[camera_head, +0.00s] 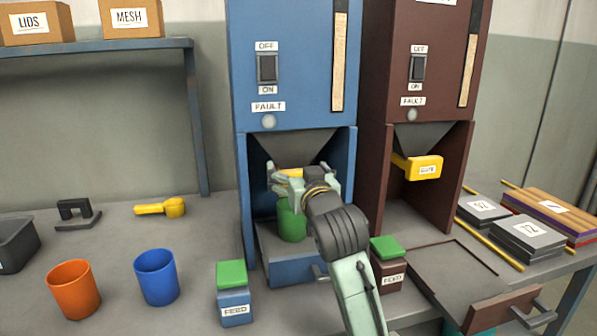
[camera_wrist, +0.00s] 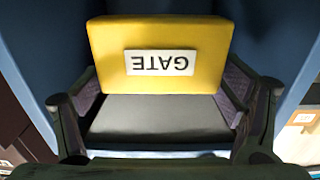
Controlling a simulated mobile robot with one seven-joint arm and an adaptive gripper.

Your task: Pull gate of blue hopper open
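The blue hopper (camera_head: 312,60) stands in the middle of the head view. Its yellow gate (camera_head: 291,173) sits under the funnel, partly hidden by my gripper. In the wrist view the gate (camera_wrist: 160,35) is close and shows an upside-down GATE label. My gripper (camera_head: 303,183) reaches into the blue hopper's bay. Its fingers are spread wide, one on each side of the gate, as the wrist view (camera_wrist: 160,90) shows. I cannot tell whether the pads touch it. A green cup (camera_head: 292,222) stands in the bay below the gate, partly hidden by my arm.
A brown hopper (camera_head: 424,70) with its own yellow gate (camera_head: 422,168) stands close on the right. FEED boxes with green tops (camera_head: 232,274) (camera_head: 385,248) stand in front. Orange (camera_head: 73,290) and blue (camera_head: 156,278) cups and a yellow scoop (camera_head: 160,207) are on the left.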

